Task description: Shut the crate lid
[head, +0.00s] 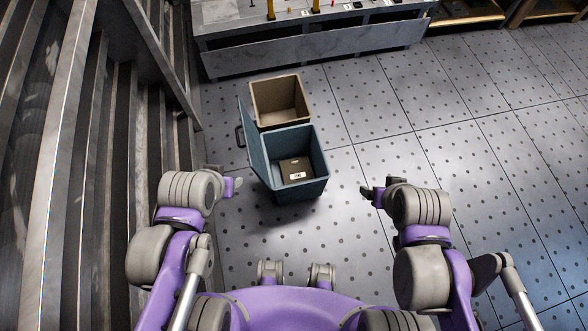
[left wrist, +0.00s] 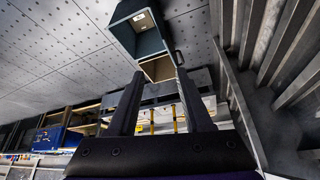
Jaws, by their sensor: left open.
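A blue-grey open-topped crate (head: 302,188) stands on the floor ahead of me. Its lid (head: 253,140) is open and stands up along the crate's left side, with a dark handle (head: 239,137) on its outer face. The crate also shows in the left wrist view (left wrist: 122,35), at the top. My left gripper (head: 233,187) is open and empty, left of the crate and apart from it. My right gripper (head: 372,194) is right of the crate, apart from it; its jaw opening is unclear.
A tan open bin (head: 279,91) stands just behind the crate. A grey workbench (head: 300,57) with yellow-handled items is at the back. Grey metal stairs or railings (head: 75,160) close off the left side. The tiled floor on the right (head: 450,130) is clear.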

